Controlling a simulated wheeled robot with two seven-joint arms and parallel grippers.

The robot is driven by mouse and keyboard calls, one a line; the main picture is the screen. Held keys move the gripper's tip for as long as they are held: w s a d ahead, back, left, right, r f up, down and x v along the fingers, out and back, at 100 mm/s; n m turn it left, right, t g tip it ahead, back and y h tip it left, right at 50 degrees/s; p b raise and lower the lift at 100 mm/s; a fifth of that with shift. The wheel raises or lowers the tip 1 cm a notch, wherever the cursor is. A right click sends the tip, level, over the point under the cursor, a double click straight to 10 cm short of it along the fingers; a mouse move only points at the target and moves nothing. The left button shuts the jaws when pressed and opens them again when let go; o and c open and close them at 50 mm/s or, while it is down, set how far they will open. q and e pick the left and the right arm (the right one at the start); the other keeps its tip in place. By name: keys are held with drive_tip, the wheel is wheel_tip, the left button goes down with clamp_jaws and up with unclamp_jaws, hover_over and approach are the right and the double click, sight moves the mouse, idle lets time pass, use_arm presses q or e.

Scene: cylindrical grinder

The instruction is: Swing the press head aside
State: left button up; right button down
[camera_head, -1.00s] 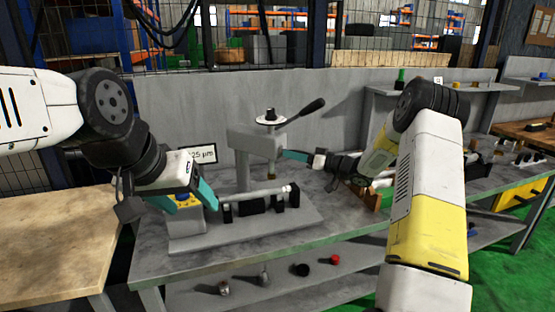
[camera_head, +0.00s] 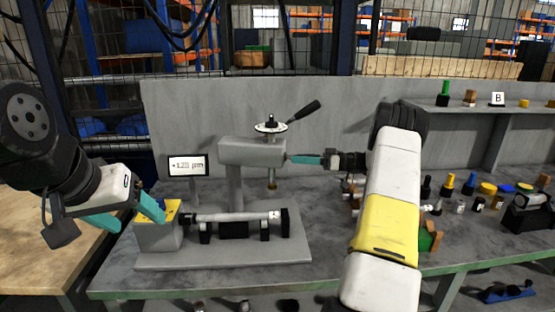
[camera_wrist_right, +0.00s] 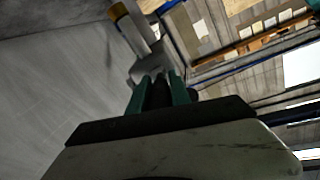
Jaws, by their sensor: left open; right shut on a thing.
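The press head (camera_head: 240,151) is a grey block on an upright column (camera_head: 235,190), with a dial-like disc and a black-knobbed lever (camera_head: 305,110) on top. A brass-tipped spindle hangs under its right end. My right gripper (camera_head: 294,159) is shut at the head's right end; the part between its fingers is largely hidden. In the right wrist view its teal fingers (camera_wrist_right: 160,92) close in front of the grey head (camera_wrist_right: 147,66). My left gripper (camera_head: 126,216) is open, with one teal finger in front of the yellow-topped grey block (camera_head: 158,236).
A shiny cylinder (camera_head: 235,217) lies on black supports on the grey base plate (camera_head: 220,257). A display (camera_head: 187,165) stands behind it. Small coloured parts (camera_head: 470,186) crowd the bench at right. A shelf (camera_head: 470,108) runs along the back right.

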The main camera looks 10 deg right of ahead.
drive_tip(key=shift+w+d+r, duration=0.1)
drive_tip(key=shift+w+r, duration=0.05)
drive_tip(key=shift+w, duration=0.1)
drive_tip(key=c, duration=1.2)
unclamp_jaws()
drive_tip(key=v, duration=0.7)
drive_tip(key=shift+s+d, duration=0.15)
drive_tip(key=shift+d, duration=0.2)
